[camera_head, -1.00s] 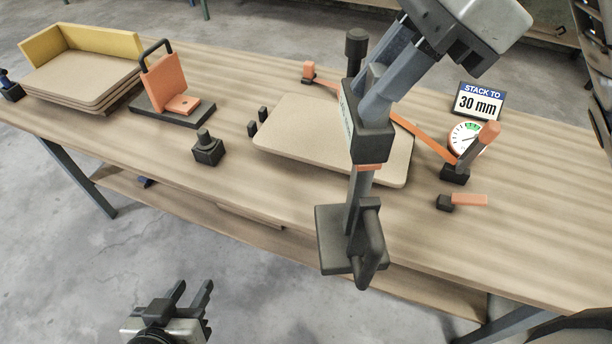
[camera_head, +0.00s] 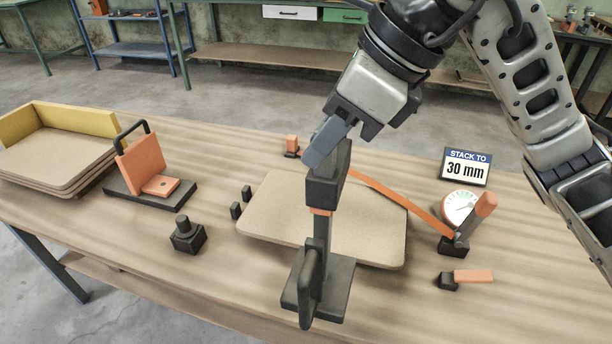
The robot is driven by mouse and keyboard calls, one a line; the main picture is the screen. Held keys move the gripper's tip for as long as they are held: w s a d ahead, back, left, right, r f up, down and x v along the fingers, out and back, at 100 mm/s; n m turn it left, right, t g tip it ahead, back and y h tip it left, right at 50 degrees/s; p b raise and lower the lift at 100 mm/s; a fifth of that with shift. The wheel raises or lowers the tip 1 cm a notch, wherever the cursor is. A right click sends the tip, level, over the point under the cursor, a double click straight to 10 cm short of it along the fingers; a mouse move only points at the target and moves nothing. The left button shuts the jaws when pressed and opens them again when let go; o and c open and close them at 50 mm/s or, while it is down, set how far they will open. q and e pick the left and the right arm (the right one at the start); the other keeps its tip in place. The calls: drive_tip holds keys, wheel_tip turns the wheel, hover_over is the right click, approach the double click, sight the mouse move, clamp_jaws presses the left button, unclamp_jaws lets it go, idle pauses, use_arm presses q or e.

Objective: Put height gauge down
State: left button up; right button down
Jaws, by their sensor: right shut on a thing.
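The height gauge (camera_head: 319,238) is a dark upright post with a block-like head, a thin orange band and a flat dark base (camera_head: 335,290). It stands upright at the front edge of the workbench, in front of the tan curved board (camera_head: 270,205). I cannot tell whether its base touches the bench top. My right gripper (camera_head: 328,140) is shut on the upper part of the gauge, coming from above right. The gauge hides part of the board. My left gripper is out of view.
An orange strap (camera_head: 395,198) crosses the board to a dark clamp (camera_head: 453,244) beside a dial and the "30 mm" sign (camera_head: 466,166). An orange-and-black stand (camera_head: 150,185), a small dark block (camera_head: 187,236) and a yellow-backed board stack (camera_head: 60,165) are at left.

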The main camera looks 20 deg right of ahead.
drive_tip(key=w+f, duration=0.5)
drive_tip(key=f, duration=0.4)
drive_tip(key=shift+w+a, duration=0.2)
drive_tip(key=shift+f+b, duration=0.1)
drive_tip(key=shift+b, duration=0.25)
drive_tip(key=c, duration=1.7)
unclamp_jaws()
drive_tip(key=shift+f, duration=0.2)
drive_tip(key=o, duration=0.4)
drive_tip(key=shift+r, duration=0.1)
drive_tip(key=v, duration=1.2)
drive_tip(key=shift+r+p, duration=0.15)
drive_tip(key=shift+p, duration=0.25)
